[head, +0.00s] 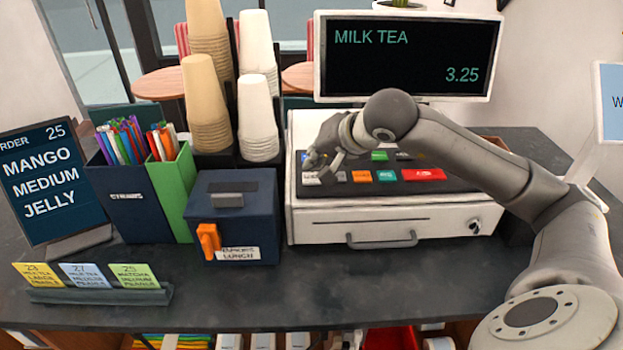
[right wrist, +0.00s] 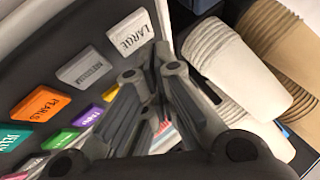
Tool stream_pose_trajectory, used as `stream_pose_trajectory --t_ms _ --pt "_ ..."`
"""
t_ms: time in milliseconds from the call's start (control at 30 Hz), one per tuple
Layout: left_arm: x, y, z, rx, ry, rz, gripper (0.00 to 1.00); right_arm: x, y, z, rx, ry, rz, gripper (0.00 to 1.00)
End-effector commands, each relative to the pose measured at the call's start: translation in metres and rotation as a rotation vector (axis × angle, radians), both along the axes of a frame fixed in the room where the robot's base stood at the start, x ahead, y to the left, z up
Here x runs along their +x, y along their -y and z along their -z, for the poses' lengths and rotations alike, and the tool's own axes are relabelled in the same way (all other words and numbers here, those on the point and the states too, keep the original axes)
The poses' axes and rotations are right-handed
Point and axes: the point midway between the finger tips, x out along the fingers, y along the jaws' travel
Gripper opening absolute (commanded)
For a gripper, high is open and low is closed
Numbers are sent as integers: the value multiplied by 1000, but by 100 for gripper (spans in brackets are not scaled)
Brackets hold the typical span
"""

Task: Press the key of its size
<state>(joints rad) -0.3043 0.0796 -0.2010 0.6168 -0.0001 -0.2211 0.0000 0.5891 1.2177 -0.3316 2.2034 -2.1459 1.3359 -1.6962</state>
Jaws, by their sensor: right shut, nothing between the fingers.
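The order screen (head: 38,180) at the left reads order 25, mango, medium, jelly. The white register (head: 300,215) has a dark key panel. In the right wrist view a white key (right wrist: 130,32) reads LARGE. Beside it is a grey key (right wrist: 85,68) with a blurred label, then an orange PEARLS key (right wrist: 38,103) and a teal key (right wrist: 12,137) reading JELLY, partly cut off. My right gripper (head: 313,160) is shut and empty over the panel's left end, near the LARGE key. Whether it touches a key I cannot tell. My left gripper is not in view.
The register display (head: 407,58) reads MILK TEA 3.25. Stacked cups (head: 257,115) stand left of the register, close to my right gripper. A dark blue box (head: 235,200), a straw holder (head: 140,195) and a card rack (head: 98,292) are further left.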

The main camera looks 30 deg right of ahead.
Motion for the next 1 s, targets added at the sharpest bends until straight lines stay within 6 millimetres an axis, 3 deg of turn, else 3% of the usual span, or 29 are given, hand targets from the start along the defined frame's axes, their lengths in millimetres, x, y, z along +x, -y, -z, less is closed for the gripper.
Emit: stream_pose_trajectory --t_ms 1000 --pt "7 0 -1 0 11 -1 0 0 0 0 0 0 0 0"
